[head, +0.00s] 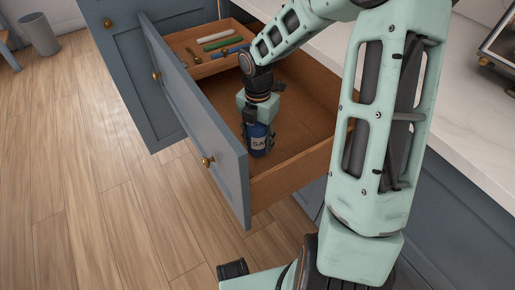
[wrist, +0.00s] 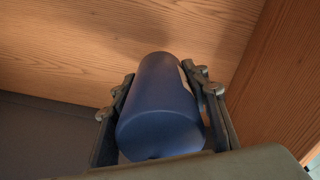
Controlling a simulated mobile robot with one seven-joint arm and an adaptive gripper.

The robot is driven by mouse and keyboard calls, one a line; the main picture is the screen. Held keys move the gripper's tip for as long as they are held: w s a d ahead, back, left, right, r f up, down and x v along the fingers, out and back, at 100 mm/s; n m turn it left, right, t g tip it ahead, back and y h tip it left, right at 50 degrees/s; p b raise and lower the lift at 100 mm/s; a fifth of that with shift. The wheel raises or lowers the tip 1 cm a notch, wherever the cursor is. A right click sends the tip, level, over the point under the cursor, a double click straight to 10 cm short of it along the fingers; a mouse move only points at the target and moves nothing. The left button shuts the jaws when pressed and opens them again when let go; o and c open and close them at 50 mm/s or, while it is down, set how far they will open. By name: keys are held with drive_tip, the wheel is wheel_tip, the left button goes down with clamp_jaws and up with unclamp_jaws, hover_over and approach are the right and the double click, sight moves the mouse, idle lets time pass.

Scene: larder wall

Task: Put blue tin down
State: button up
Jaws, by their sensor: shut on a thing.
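The blue tin (head: 258,141) has a pale label with dark letters, partly hidden. It is upright inside the open wooden drawer (head: 294,182), near the drawer's blue-grey front. My gripper (head: 259,122) points down and is shut on the tin from above. In the wrist view the blue tin (wrist: 161,108) fills the space between the two fingers of my gripper (wrist: 160,110). I cannot tell whether the tin's base touches the drawer floor.
A second open drawer (head: 190,40) behind holds several small items, including a green and a white stick. A pale worktop (head: 455,110) runs along the right. A grey bin (head: 39,35) stands on the wood floor at the far left. The drawer floor right of the tin looks clear.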

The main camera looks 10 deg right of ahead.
sight(257, 125)
drive_tip(key=shift+f+b, duration=1.1)
drive_tip(key=shift+f, duration=1.7)
drive_tip(key=shift+f, duration=0.15)
drive_tip(key=o, duration=1.5)
wheel_tip(257, 125, up, 12)
drive_tip(key=p, duration=0.5)
drive_tip(key=shift+r, duration=0.2)
